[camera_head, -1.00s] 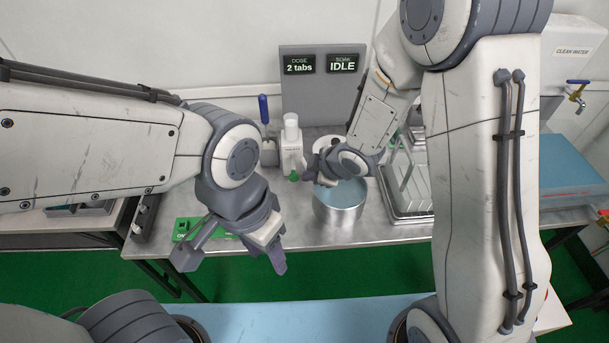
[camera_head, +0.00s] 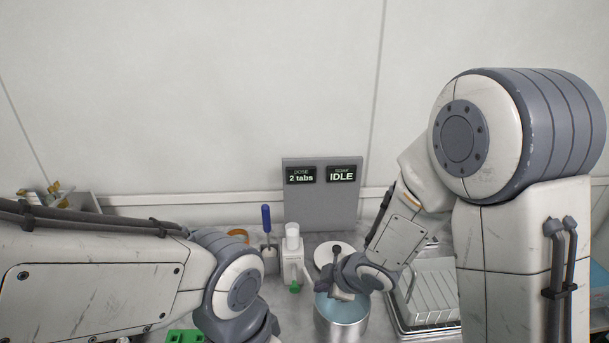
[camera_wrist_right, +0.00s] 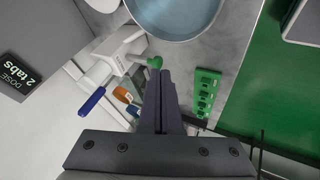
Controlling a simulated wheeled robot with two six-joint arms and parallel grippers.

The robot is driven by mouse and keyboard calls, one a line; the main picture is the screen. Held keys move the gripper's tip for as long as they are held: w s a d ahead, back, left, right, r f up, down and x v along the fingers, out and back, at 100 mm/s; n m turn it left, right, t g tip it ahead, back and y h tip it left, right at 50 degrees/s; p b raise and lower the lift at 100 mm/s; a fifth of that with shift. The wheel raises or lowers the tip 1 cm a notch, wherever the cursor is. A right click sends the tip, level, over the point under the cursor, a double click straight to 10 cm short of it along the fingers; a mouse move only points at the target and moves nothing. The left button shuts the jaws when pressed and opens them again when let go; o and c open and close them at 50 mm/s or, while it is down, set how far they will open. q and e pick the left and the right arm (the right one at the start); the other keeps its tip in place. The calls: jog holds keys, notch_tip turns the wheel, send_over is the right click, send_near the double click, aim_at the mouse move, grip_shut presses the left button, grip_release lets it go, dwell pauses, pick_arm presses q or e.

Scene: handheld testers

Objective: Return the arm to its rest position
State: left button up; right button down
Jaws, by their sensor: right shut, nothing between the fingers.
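My right gripper (camera_head: 310,283) is over the counter, by the rim of the steel pot of bluish liquid (camera_head: 341,322) and close to the white tablet dispenser (camera_head: 292,262). In the right wrist view its two dark fingers (camera_wrist_right: 160,78) are together with nothing between them. Their tips lie in front of the dispenser's green knob (camera_wrist_right: 155,62); whether they touch it I cannot tell. My left arm comes in low from the left. Its wrist is cut off by the bottom edge, and its fingers are out of the head view.
A grey panel (camera_head: 322,205) reads "2 tabs" and "IDLE". A blue-handled tool (camera_head: 266,222) stands left of the dispenser. The wall above is clear.

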jog(key=s+r+m+g+h, duration=0.1)
jog(key=s+r+m+g, duration=0.2)
jog(key=s, duration=0.8)
jog(key=s+a+r+m+g+h, duration=0.1)
jog(key=s+r+m, duration=0.5)
jog(key=s, duration=0.6)
jog(key=shift+s+r+g+h, duration=0.2)
jog(key=shift+r+g+h, duration=0.3)
jog(key=shift+g, duration=0.4)
jog(key=shift+f, duration=0.1)
